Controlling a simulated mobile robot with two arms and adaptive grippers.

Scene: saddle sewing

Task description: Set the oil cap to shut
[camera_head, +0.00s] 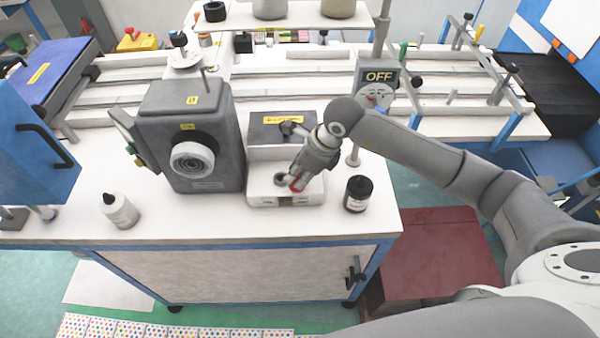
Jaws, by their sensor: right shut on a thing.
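A small red part, which looks like the oil cap (297,185), shows at the tips of my right gripper (294,178). My right gripper points down over the white box-shaped base (258,199) in front of the dark grey block and is shut on this red part. The fingers hide much of it, and I cannot tell whether the cap is up or down. A dark round fitting (280,180) sits just left of the fingertips on the top of the white base. My left gripper is not in view.
A grey machine with a round white dial (192,160) stands close on the left. A black bottle (357,193) stands just right of the base, and a white bottle (119,210) at the left. An OFF sign (379,77) on a post stands behind my right arm.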

